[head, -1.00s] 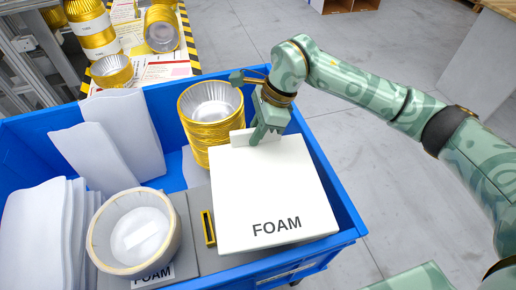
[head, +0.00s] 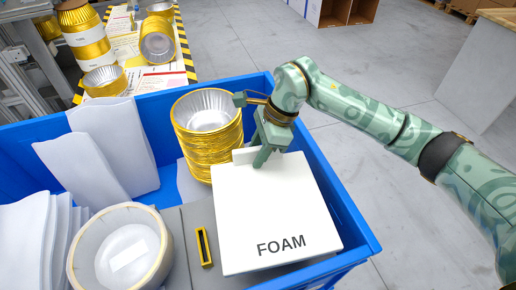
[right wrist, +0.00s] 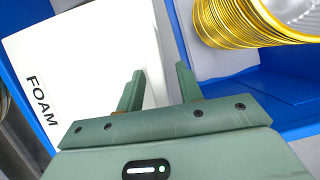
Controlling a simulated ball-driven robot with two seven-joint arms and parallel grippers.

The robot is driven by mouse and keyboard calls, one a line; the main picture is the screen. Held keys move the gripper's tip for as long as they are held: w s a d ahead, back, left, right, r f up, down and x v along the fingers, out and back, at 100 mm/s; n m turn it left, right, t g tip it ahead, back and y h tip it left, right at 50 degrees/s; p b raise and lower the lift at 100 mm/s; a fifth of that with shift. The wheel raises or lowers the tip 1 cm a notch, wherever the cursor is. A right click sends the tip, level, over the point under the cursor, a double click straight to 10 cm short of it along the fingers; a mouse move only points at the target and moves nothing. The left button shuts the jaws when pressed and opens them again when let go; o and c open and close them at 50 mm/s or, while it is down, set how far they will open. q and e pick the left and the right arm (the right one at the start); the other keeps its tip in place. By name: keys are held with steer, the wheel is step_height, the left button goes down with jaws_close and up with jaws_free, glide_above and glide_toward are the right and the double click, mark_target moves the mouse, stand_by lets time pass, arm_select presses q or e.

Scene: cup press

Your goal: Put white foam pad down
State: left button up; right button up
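The white foam pad (head: 275,210), marked FOAM, is flat inside the blue crate (head: 357,262), over its right part. It also shows in the right wrist view (right wrist: 85,50). A raised white rib stands along its back edge. My right gripper (head: 260,160) is at this rib. In the right wrist view, the gripper's fingers (right wrist: 160,85) are on either side of the rib and appear closed on it. Whether the pad's underside touches the grey surface (head: 190,220) below is hidden. My left gripper is not in view.
A stack of gold-sided foil cups (head: 208,140) stands just behind the pad. A white roll (head: 120,250) and white sheets (head: 110,145) fill the crate's left side. A yellow-rimmed slot (head: 203,247) lies left of the pad. The crate's right wall is close to the pad.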

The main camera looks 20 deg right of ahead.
steer(key=shift+r, duration=0.1)
steer(key=p+v, duration=0.3)
steer(key=v, duration=0.9)
steer(key=shift+a+r, duration=0.1)
